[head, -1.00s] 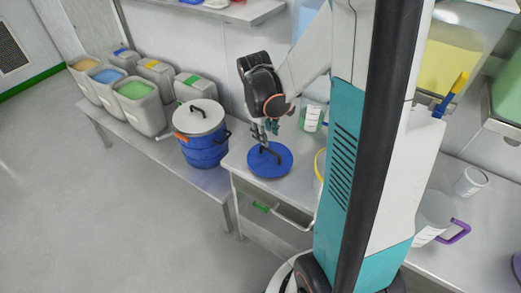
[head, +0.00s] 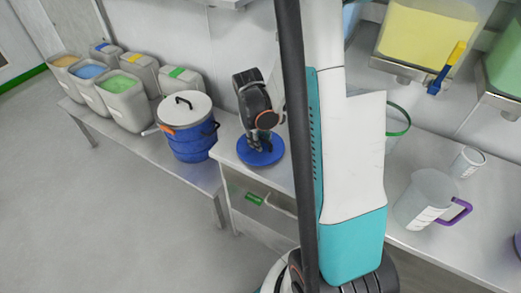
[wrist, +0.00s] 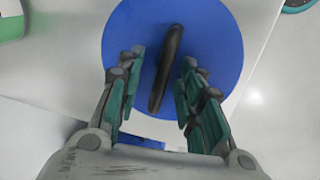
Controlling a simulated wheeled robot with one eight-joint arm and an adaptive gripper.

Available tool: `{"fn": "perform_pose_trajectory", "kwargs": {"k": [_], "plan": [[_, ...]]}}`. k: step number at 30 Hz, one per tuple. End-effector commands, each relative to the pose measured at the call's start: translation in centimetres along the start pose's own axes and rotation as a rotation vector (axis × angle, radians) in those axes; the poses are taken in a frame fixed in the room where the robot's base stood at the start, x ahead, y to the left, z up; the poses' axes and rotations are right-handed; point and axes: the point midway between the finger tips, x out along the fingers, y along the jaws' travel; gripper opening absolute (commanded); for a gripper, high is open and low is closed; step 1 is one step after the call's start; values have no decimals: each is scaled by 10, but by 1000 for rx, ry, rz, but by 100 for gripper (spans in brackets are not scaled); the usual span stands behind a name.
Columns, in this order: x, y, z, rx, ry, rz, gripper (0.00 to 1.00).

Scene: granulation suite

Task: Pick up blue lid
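The blue lid (head: 273,154) is a flat round disc lying on the metal table near its left end. It also fills the middle of the wrist view (wrist: 222,40), with a dark bar handle (wrist: 167,65) across its centre. My gripper (head: 262,148) points down over the lid. In the wrist view my gripper (wrist: 160,70) is open, with one finger on each side of the handle and a gap on both sides. In the head view the handle is hidden behind my gripper.
A blue drum (head: 190,140) with a white lid stands on a lower bench to the left, beside several grey containers (head: 125,100). A clear jug (head: 425,200) with a purple handle and a beaker (head: 467,162) stand on the table at right.

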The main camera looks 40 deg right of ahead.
Motion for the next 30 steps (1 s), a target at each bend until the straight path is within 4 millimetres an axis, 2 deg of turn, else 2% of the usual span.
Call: {"fn": "perform_pose_trajectory", "kwargs": {"k": [6,8,11,23,30], "plan": [[2,0,0,0,0,0,34],[1,0,0,0,0,0,23],[1,0,0,0,0,0,0],[1,0,0,0,0,0,0],[-16,3,0,0,0,0,0]]}}
